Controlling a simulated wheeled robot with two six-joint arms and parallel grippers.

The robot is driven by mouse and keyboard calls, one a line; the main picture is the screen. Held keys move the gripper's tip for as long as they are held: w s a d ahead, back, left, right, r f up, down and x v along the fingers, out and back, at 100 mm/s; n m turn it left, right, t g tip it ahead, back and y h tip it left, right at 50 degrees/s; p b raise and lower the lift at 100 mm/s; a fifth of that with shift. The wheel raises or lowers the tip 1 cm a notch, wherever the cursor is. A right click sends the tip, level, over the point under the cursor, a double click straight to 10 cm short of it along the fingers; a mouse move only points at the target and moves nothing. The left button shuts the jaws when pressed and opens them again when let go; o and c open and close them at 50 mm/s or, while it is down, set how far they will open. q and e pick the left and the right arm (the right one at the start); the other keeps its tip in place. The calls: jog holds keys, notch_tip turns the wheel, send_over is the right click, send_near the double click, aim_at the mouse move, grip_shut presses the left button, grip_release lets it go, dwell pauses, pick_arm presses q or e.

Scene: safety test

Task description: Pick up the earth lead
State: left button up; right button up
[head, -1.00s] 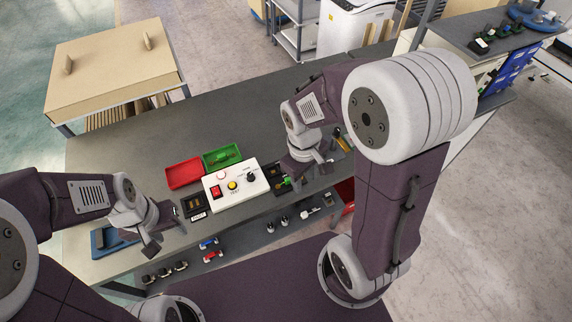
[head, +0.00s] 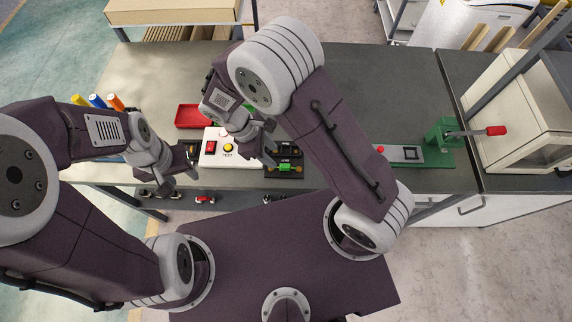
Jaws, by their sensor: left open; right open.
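No lead can be made out for certain. A small green piece (head: 289,168) lies on a dark tray (head: 272,173) at the bench's front edge and may be the earth lead; it is too small to tell. My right gripper (head: 268,157) is open and empty, just left of that tray and in front of the white test box (head: 222,158). It hides part of the box and tray. My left gripper (head: 180,184) is open and empty near the bench's front edge, left of the test box.
A red tray (head: 191,117) sits behind the test box. Orange, blue and yellow handles (head: 97,101) stand at the left. A green lever press (head: 446,137) and a white cabinet (head: 525,120) are at the right. The bench top (head: 375,85) behind my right arm is clear.

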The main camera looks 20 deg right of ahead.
aim_at(285, 165)
jog(key=x, duration=0.4)
jog(key=shift+d+r, duration=0.15)
jog(key=shift+d, duration=0.2)
jog(key=shift+f, duration=0.35)
jog(key=p+x, duration=0.1)
jog(key=x, duration=0.3)
jog(key=shift+w+d+f, duration=0.1)
jog(key=shift+d+f, duration=0.1)
jog(key=shift+f, duration=0.1)
grip_shut()
